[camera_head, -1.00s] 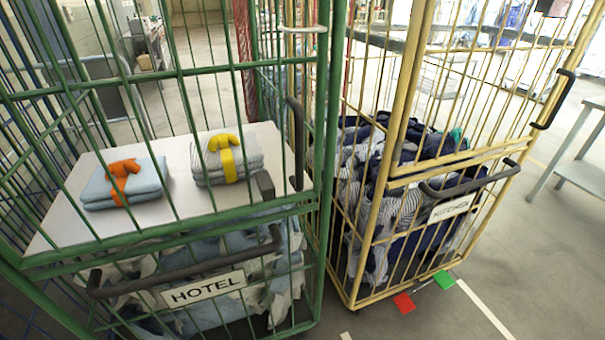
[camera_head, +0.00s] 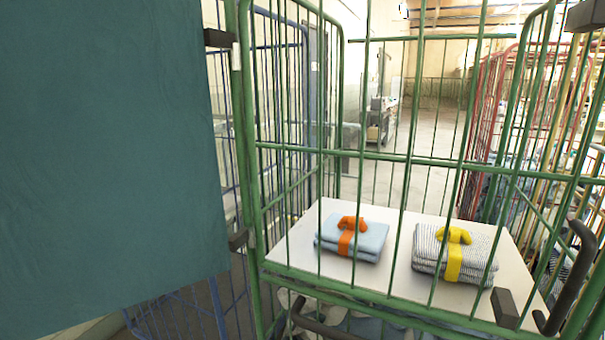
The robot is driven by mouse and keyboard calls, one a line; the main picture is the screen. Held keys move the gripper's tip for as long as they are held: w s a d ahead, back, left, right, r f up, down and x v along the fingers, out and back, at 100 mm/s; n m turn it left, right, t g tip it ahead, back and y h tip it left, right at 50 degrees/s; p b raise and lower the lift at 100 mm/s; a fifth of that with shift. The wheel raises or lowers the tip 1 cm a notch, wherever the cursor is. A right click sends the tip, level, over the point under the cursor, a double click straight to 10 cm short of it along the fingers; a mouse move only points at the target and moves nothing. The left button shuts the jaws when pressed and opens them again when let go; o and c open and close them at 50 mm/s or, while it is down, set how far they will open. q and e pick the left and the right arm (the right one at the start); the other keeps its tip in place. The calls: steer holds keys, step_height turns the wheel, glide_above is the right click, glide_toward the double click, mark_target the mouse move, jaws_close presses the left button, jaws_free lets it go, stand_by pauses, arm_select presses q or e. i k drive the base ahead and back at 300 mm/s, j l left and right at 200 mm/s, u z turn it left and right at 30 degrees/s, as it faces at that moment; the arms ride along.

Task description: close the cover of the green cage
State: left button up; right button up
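The green cage (camera_head: 400,159) stands in front of me, with its barred front facing me. A large flat teal panel (camera_head: 110,160), which looks like its cover, fills the left of the view. The panel stands swung out to the left, beside the cage's left post (camera_head: 246,170), near dark brackets at the upper (camera_head: 216,38) and lower (camera_head: 238,240) post. Dark blocks sit on the cage's right side, one low (camera_head: 507,308) and one high (camera_head: 587,16). The panel's outer edge is cut off by the frame.
Inside the cage, a white shelf (camera_head: 310,230) holds folded blue cloth (camera_head: 370,238) and striped cloth (camera_head: 430,262). A blue cage (camera_head: 180,315) stands close behind the panel. Red and yellow cages crowd the right side. A dark handle (camera_head: 578,275) juts out at lower right.

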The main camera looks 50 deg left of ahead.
mark_target(112, 199)
steer(key=k+j+z, duration=0.2)
steer(key=k+j, duration=0.5)
steer(key=k+j+z, duration=0.2)
steer(key=k+j, duration=0.45)
steer(key=k, duration=0.15)
steer(key=k+j+z, duration=0.1)
steer(key=j, duration=0.75)
steer(key=k+j+z, duration=0.15)
steer(key=j, duration=0.25)
steer(key=k+j, duration=0.15)
steer(key=j, duration=0.3)
steer(key=i+j+z, duration=0.15)
steer(key=j, duration=0.35)
steer(key=k, duration=0.05)
